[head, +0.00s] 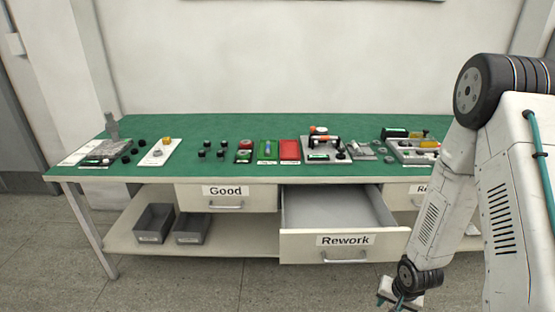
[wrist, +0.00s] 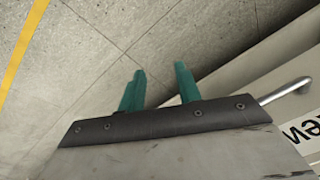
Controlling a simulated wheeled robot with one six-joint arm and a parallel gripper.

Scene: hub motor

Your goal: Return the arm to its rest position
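My arm (head: 440,200) reaches down along the right side of the head view, beside the open Rework drawer. My gripper (wrist: 160,75) shows in the wrist view as two teal fingers, apart, with bare floor between them and nothing held. Its end shows at the bottom of the head view, cut off by the frame edge, in front of the bench. The Rework drawer (head: 345,240) is pulled out and the visible part of its inside looks empty. Its metal handle (wrist: 287,91) lies right of the fingers in the wrist view.
The Good drawer (head: 227,197) is shut. Two grey bins (head: 192,230) sit on the lower shelf. The floor (head: 200,285) in front is clear at left.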

